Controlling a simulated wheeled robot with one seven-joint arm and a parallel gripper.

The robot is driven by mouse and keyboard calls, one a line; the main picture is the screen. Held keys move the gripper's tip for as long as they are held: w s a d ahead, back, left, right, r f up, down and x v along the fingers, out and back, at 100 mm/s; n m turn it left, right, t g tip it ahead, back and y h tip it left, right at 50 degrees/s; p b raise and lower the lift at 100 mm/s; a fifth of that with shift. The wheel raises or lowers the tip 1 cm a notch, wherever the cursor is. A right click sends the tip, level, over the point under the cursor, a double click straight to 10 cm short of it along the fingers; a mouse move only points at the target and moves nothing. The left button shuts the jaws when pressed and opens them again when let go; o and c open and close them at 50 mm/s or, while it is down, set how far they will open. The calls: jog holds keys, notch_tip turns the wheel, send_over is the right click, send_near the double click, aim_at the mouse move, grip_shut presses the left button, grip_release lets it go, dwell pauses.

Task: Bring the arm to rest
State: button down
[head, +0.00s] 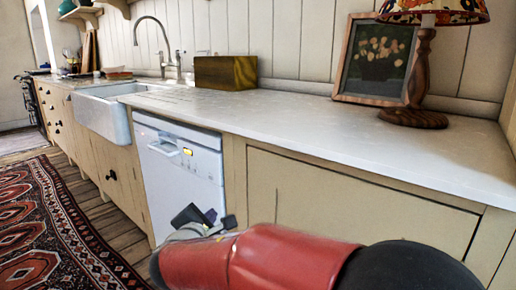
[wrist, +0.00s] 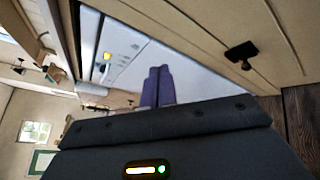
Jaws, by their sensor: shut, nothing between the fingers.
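My gripper (wrist: 158,72) shows in the wrist view with its two purple-grey fingers together and nothing between them. In the head view my red and black arm stretches across the bottom, low in front of the cabinets. My gripper (head: 208,217) is at its far end, partly hidden by the arm, in front of the white dishwasher (head: 182,160). The dishwasher also shows in the wrist view (wrist: 122,45), behind the fingers. I cannot tell the exact gap between the gripper and the dishwasher front.
The white countertop (head: 310,120) runs above the arm. A wooden box (head: 225,73), a framed picture (head: 376,60) and a lamp (head: 420,75) stand on it. A white sink (head: 105,110) is farther left. A patterned rug (head: 50,225) lies on the open floor at left.

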jog(key=s+d+m+g+h, duration=0.1)
jog(key=s+d+m+g, duration=0.1)
jog(key=s+d+m, duration=0.45)
jog(key=s+d+f+m+g+h, duration=0.1)
jog(key=d+m+g+h, duration=0.15)
jog(key=d, duration=0.75)
jog(key=s+d+m+g+h, duration=0.1)
jog(key=s+d+m+g, duration=0.3)
jog(key=d, duration=0.4)
jog(key=s+d+f+m+y, duration=0.1)
jog(key=s+f+m+y, duration=0.1)
jog(key=s+m, duration=0.4)
jog(key=s+d+f+m+g+y, duration=0.1)
jog(key=s+f+m+y, duration=0.1)
jog(key=s+m+y, duration=0.2)
jog(key=s+m, duration=0.2)
jog(key=s, duration=0.2)
jog(key=shift+d+m+p, duration=0.15)
jog(key=shift+m+p, duration=0.15)
jog(key=shift+p, duration=0.05)
jog(key=shift+s+r, duration=0.1)
